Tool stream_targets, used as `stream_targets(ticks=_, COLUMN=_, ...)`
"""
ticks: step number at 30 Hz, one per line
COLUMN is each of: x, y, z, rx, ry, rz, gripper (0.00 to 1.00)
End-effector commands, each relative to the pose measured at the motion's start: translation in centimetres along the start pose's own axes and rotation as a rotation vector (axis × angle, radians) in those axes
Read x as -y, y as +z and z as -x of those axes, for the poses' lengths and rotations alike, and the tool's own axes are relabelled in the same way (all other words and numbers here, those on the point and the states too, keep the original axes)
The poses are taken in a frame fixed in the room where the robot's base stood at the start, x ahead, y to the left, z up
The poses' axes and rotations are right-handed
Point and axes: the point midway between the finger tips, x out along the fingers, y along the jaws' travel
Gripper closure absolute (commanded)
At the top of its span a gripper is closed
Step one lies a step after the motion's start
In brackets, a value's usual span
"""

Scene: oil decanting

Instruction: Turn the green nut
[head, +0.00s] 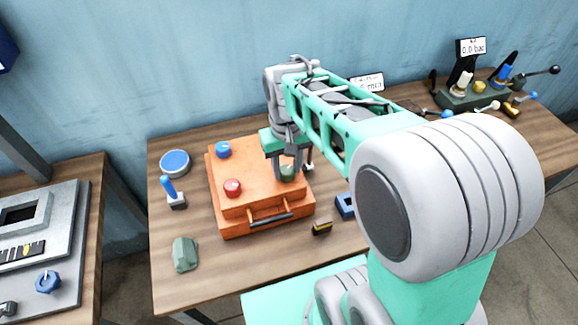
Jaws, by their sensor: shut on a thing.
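The green nut (287,172) sits on the right side of the top of an orange case (245,200). My gripper (287,175) points down over it, with its fingers shut around the nut. The fingers hide part of the nut, and its exact turn angle cannot be seen. A blue knob (222,149) and a red knob (232,187) stand on the same case, apart from my gripper.
A round blue-topped tin (175,163), a blue-handled switch (173,193) and a grey-green block (185,254) stand left of the case. A yellow-black piece (322,226) and a blue block (345,206) lie to its right. A lever unit (475,97) stands at the back right.

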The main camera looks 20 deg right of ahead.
Motion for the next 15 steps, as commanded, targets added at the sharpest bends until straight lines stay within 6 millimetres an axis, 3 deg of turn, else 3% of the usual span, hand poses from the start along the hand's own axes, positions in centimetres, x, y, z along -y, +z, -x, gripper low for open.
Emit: stream_targets(ticks=15, x=-0.05, y=-0.29, z=0.19, rx=-0.010, ry=-0.002, rz=-0.490, gripper=1.00)
